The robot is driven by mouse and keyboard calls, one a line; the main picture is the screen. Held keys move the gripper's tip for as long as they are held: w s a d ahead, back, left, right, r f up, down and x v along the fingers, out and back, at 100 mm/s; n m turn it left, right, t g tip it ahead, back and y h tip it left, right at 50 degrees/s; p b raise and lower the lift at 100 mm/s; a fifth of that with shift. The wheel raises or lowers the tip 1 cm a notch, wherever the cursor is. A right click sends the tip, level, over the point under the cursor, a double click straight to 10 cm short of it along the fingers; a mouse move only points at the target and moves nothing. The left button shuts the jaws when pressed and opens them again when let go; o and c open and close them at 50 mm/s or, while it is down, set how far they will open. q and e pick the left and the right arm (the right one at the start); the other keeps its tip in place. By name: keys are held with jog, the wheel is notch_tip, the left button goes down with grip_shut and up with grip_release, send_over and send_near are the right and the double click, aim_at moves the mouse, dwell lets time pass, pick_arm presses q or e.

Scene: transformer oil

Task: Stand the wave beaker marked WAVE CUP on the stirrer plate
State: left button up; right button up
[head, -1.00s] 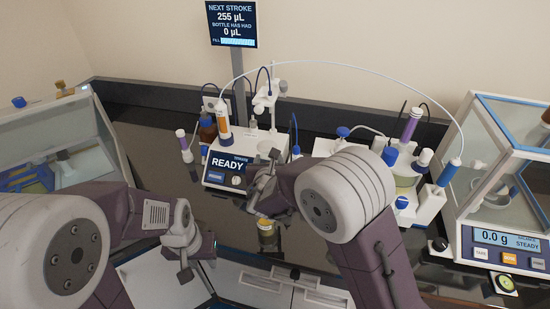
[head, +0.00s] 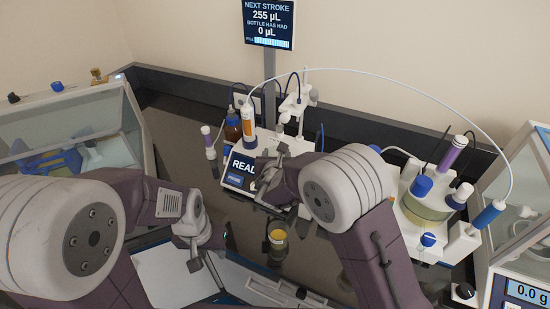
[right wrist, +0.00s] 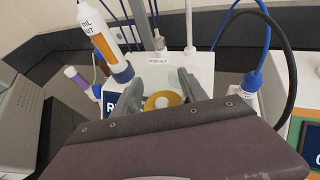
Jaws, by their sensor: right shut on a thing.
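A glass with amber contents (head: 278,238) shows on the dark bench below my right gripper. A white vessel stand (head: 430,215) and balance (head: 520,285) are right; a glass-fronted cabinet (head: 75,130) is left.

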jog(key=b, duration=0.4)
send_over(291, 150)
jog(key=s, duration=0.2)
jog(key=shift+w+a+f, duration=0.15)
jog(key=shift+a+f, duration=0.05)
jog(key=shift+f, duration=0.4)
jog(key=shift+w+a+f, duration=0.1)
jog(key=shift+a+f, duration=0.1)
jog(key=shift+f, duration=0.4)
jog(key=shift+w+d+f, duration=0.1)
jog(key=shift+w+d, duration=0.1)
jog(key=shift+w, duration=0.25)
jog(key=shift+w+d+f, duration=0.1)
jog(key=shift+w+d, duration=0.05)
jog(key=shift+w, duration=0.25)
jog(key=shift+f+b, duration=0.55)
jog(key=shift+b, duration=0.4)
jog(key=o, duration=1.9)
jog(key=shift+s, duration=0.1)
jog(key=shift+s+r, duration=0.15)
jog(key=shift+s, duration=0.2)
jog(key=b+v, duration=0.2)
jog(key=v, duration=0.6)
jog(key=shift+s+r, duration=0.1)
